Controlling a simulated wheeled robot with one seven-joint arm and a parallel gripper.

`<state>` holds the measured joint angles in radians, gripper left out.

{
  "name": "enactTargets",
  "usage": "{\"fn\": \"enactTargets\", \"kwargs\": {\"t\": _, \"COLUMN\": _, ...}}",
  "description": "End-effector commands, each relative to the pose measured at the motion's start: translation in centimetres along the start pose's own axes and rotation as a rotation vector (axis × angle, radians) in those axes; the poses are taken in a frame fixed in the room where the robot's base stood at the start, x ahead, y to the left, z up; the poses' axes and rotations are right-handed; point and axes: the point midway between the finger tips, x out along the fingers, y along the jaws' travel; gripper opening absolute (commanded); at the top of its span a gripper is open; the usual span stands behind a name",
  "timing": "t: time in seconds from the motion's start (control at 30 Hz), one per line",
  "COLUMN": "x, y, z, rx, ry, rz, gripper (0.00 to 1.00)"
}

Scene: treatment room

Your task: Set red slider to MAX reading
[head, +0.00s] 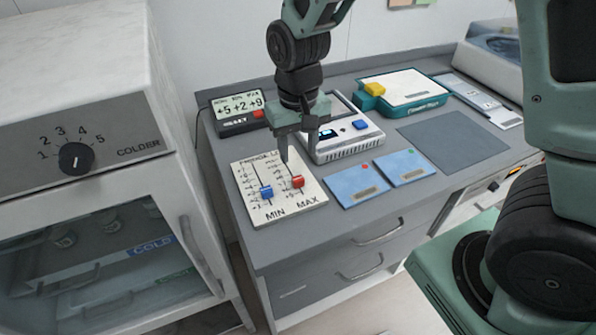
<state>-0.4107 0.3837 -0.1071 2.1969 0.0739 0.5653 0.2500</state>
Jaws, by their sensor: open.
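The slider panel (254,211) is a cream board lying on the grey counter, with two vertical slots and small scale marks. The blue slider knob (266,192) is in the left slot above the word MIN. The red slider knob (298,182) is in the right slot above the word MAX, in its lower part. The dark display (239,110) behind reads +5, +2 and +9; its small headings are hard to read. My gripper (298,156) points down, open and empty, just above and behind the red knob. Its fingers hide part of the panel's upper right.
Two blue cards (357,187) lie right of the panel. A white device with a blue button (346,141) stands behind them. A teal-edged scale (404,91) is at the back, and a grey mat (453,140) lies clear. A COLDER cabinet (95,170) stands left.

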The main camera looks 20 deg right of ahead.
Motion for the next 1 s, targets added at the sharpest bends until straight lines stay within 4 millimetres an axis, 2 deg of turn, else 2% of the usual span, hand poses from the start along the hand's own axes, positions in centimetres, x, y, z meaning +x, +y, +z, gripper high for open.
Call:
{"fn": "enactTargets", "kwargs": {"t": 0.2, "x": 4.4, "y": 0.1, "z": 0.1, "rx": 0.0, "ry": -0.005, "rz": 0.002, "gripper": 0.45}}
{"fn": "enactTargets", "kwargs": {"t": 0.4, "x": 7.0, "y": 0.0, "z": 0.0, "rx": -0.001, "ry": -0.001, "rz": 0.0, "gripper": 0.45}}
{"fn": "enactTargets", "kwargs": {"t": 0.57, "x": 7.8, "y": 0.0, "z": 0.0, "rx": -0.001, "ry": 0.001, "rz": -0.001, "gripper": 0.45}}
{"fn": "enactTargets", "kwargs": {"t": 0.83, "x": 7.9, "y": 0.0, "z": 0.0, "rx": -0.001, "ry": 0.001, "rz": -0.001, "gripper": 0.45}}
{"fn": "enactTargets", "kwargs": {"t": 0.87, "x": 7.9, "y": 0.0, "z": 0.0, "rx": -0.001, "ry": 0.001, "rz": -0.001, "gripper": 0.4}}
{"fn": "enactTargets", "kwargs": {"t": 1.0, "x": 7.9, "y": 0.0, "z": 0.0, "rx": -0.001, "ry": 0.001, "rz": -0.001, "gripper": 0.01}}
